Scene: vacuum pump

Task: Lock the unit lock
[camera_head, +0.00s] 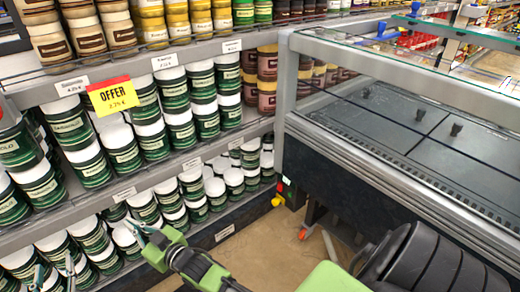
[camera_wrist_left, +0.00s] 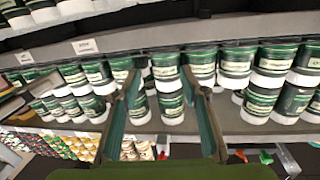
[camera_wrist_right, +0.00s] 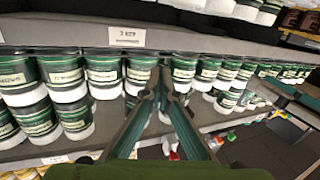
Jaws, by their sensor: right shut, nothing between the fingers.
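I cannot make out a part that is clearly the unit lock. A small yellow-and-red fitting (camera_head: 277,200) sits low at the near corner of the freezer cabinet (camera_head: 375,190); I cannot tell what it is. My left gripper (camera_head: 54,275) is at the bottom left of the head view, in front of the lower jars. In the left wrist view its fingers (camera_wrist_left: 162,78) are spread and empty. My right gripper (camera_head: 140,232) is further right, near the lowest jars. In the right wrist view its fingertips (camera_wrist_right: 161,76) meet with nothing between them.
Shelves (camera_head: 220,50) packed with green-and-white jars (camera_head: 173,90) run along the left, with a yellow offer tag (camera_head: 113,95). The freezer's glass-railed top fills the right. An orange-red object (camera_head: 328,245) is near the floor below it. Some brown floor (camera_head: 262,245) is clear.

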